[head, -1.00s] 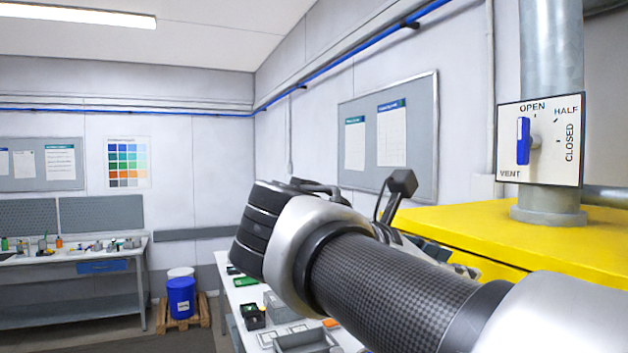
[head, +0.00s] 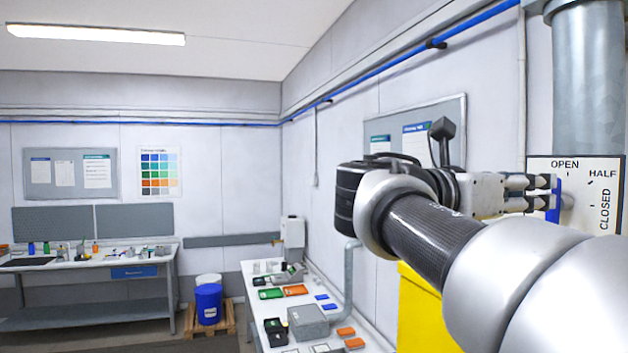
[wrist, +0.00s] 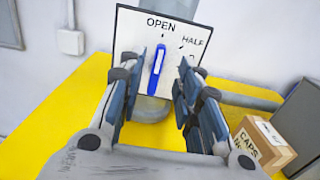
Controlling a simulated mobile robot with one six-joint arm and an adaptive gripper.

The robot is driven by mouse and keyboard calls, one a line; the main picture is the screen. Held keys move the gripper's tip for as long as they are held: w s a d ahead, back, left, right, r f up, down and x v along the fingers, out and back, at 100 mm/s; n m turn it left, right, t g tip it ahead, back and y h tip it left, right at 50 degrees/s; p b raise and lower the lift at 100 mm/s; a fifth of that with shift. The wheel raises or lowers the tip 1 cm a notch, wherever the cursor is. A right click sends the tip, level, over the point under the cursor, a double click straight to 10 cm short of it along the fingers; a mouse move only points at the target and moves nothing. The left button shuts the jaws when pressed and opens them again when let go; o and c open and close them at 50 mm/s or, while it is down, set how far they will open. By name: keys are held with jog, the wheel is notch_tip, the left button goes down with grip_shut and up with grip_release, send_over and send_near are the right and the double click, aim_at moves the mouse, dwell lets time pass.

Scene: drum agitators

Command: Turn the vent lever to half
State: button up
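The vent plate (head: 588,170) is white with the words OPEN, HALF and CLOSED. It also shows in the wrist view (wrist: 140,22). The blue vent lever (wrist: 157,68) stands nearly upright, its upper end toward the OPEN mark. In the head view the lever (head: 555,200) is partly covered by my fingers. My gripper (head: 545,191) reaches the lever from the left. In the wrist view my gripper (wrist: 163,85) is open, one finger on each side of the lever, with a visible gap at the right finger. Contact at the left finger is unclear.
A grey pipe (head: 588,90) rises behind the plate. The yellow housing (head: 420,310) lies below. A cardboard box marked CAPS (wrist: 262,145) and a grey box (wrist: 303,120) stand at the right. A bench (head: 375,335) with small parts runs along the wall.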

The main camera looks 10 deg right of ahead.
jog(key=d, duration=0.5)
jog(key=d+p, duration=0.1)
jog(key=d, duration=0.1)
jog(key=shift+w+d, duration=0.2)
jog(key=shift+w, duration=0.15)
jog(key=shift+c, duration=0.3)
grip_shut()
